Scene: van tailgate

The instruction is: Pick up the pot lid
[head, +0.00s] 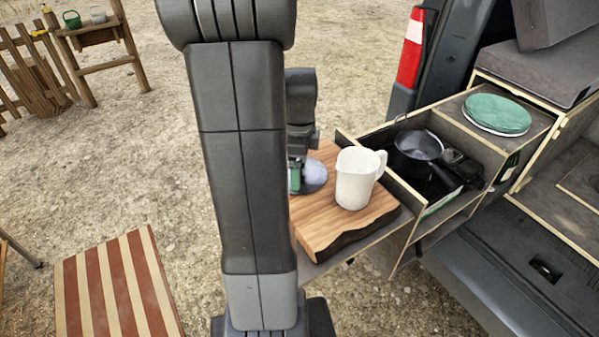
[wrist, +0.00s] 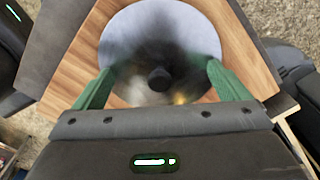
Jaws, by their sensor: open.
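The pot lid (wrist: 160,32) is a round, grey, shiny disc with a dark knob (wrist: 159,79) at its middle. It lies on the wooden board (wrist: 75,57). In the head view the lid (head: 314,177) shows at the board's left part, partly hidden behind my arm. My gripper (wrist: 158,78) is open over the lid, with its green fingers on either side of the knob and apart from it. In the head view only a bit of a green finger (head: 295,180) shows beside the lid. Whether the fingertips touch the lid, I cannot tell.
A white jug (head: 355,180) stands on the board (head: 335,228), right of the lid. Green plates (head: 497,113) lie farther right. A striped stool (head: 115,285) stands at the lower left.

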